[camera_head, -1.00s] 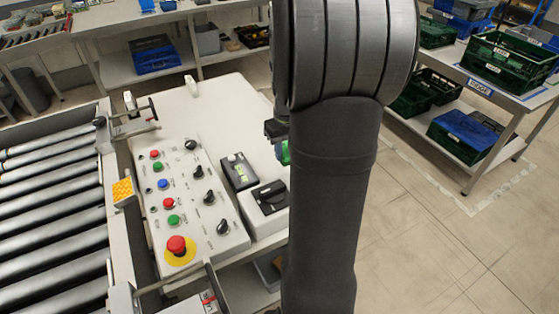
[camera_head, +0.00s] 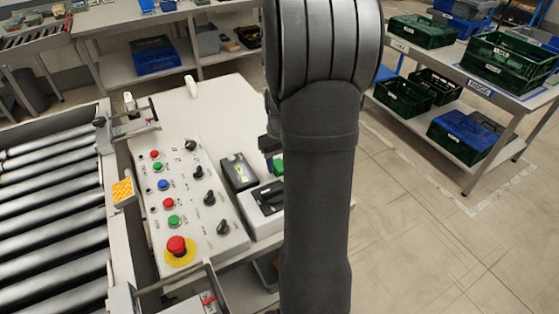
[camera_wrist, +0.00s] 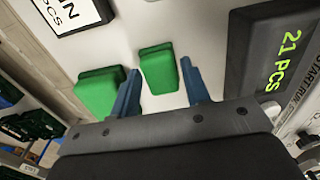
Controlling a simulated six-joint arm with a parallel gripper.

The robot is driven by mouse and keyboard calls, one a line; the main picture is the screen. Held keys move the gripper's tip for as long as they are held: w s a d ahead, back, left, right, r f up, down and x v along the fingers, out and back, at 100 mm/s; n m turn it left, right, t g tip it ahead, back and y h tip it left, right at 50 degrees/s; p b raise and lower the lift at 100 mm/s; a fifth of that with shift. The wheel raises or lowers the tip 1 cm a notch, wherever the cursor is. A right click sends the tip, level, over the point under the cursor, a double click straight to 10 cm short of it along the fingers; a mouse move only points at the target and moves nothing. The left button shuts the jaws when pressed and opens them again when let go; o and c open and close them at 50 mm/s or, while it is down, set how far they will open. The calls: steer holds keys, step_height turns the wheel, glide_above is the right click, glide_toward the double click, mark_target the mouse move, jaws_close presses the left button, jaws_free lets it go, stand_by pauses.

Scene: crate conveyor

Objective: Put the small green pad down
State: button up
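In the head view a bit of green (camera_head: 278,165) shows just under my gripper (camera_head: 268,145), beside my arm, which hides the rest. A second green block (camera_wrist: 98,92) lies left of the left finger in the wrist view, on the pale table top (camera_wrist: 195,25).
A dark counter reading "21 PCS" (camera_wrist: 275,50) stands right of my gripper in the wrist view. A black-framed label (camera_wrist: 70,12) is at upper left. The control panel (camera_head: 185,240) with buttons and knobs lies left of my arm, beside the roller conveyor (camera_head: 50,220).

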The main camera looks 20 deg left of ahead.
steer(key=shift+o, duration=0.6)
steer(key=shift+r, duration=0.1)
step_height(320, 180, up, 12)
steer(key=shift+d+r, duration=0.15)
steer(key=shift+s, duration=0.1)
steer(key=shift+f, duration=4.25)
